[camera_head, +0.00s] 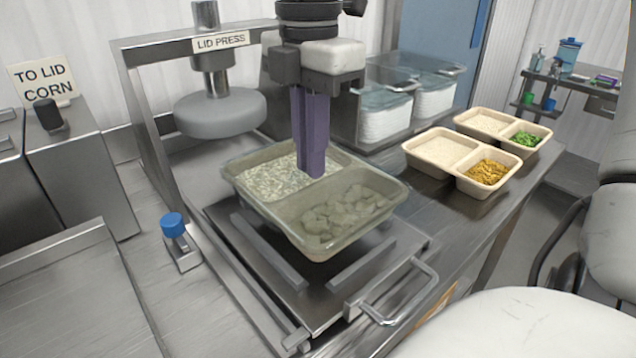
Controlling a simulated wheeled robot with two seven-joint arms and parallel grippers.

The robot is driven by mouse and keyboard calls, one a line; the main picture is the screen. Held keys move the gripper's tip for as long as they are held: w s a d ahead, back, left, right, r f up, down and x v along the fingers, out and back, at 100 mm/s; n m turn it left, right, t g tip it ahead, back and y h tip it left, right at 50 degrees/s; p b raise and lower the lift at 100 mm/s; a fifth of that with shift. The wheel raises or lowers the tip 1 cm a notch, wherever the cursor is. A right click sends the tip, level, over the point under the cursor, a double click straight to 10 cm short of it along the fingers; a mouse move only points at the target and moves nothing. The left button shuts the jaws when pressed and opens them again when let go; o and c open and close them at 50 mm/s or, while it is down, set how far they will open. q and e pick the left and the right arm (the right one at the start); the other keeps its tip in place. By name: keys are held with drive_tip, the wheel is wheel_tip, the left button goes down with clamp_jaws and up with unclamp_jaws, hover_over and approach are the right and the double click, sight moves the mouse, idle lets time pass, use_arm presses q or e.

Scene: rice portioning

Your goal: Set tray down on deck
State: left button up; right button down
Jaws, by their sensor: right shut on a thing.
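A two-compartment tray (277,217) is over the sliding deck (395,262) of the lid press (219,110). One compartment holds pale rice-like grains, the other greyish-green chunks; both look dulled, as if under a clear cover. My right gripper (316,172) points down from above with its purple fingers shut at the middle of the tray, near the divider. The fingertips' exact contact is hard to see. The tray looks roughly level, over the deck's two rails; I cannot tell whether it touches them. My left gripper is not in view.
The deck's front handle (405,300) sticks out at the right. A blue knob (173,225) stands left of the deck. Two filled trays (445,152) (490,122) sit on the counter at right. Clear bins (387,115) of white stacked items stand behind. A "TO LID CORN" sign (43,83) is at left.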

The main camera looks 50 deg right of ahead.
drive_tip(key=c, duration=2.4)
unclamp_jaws()
drive_tip(key=shift+r, duration=0.1)
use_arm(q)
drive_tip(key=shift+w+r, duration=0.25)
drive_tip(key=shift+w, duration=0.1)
use_arm(e)
clamp_jaws()
